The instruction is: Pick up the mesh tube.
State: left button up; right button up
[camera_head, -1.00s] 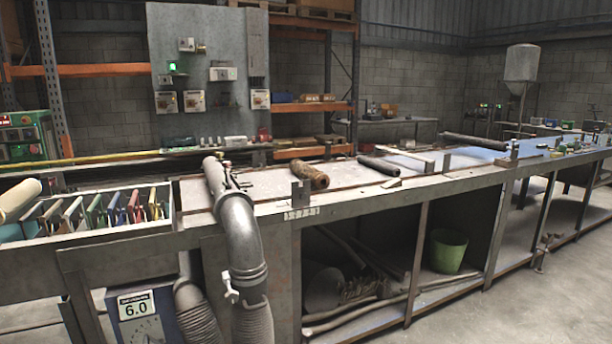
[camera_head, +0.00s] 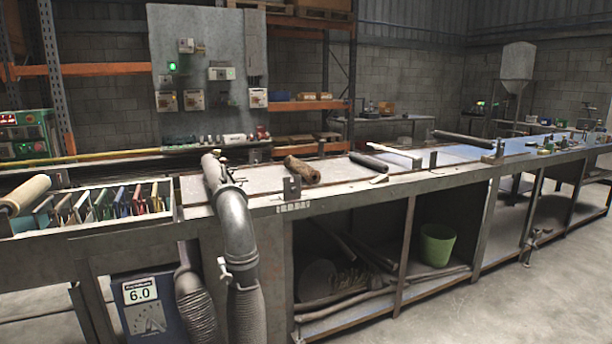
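No gripper of mine is in view. I cannot tell for sure which object is the mesh tube. A rusty brown tube (camera_head: 302,170) lies on the long metal bench (camera_head: 262,198), just behind a small upright bracket. A thinner dark grey tube (camera_head: 369,162) lies to its right on the same bench. A longer dark tube (camera_head: 463,138) rests farther right, between small supports. No mesh pattern can be made out on any of them at this size.
A large grey pipe (camera_head: 232,212) curves over the bench's front edge. A rack of coloured plates (camera_head: 115,205) and a beige roll (camera_head: 25,194) are at left. A green bucket (camera_head: 437,246) stands on the lower shelf. The floor at right front is clear.

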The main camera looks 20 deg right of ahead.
aim_at(309, 175)
jog(key=z, duration=1.6)
jog(key=i, duration=1.7)
jog(key=u, duration=0.55)
jog(key=i, duration=1.05)
jog(key=u, duration=1.1)
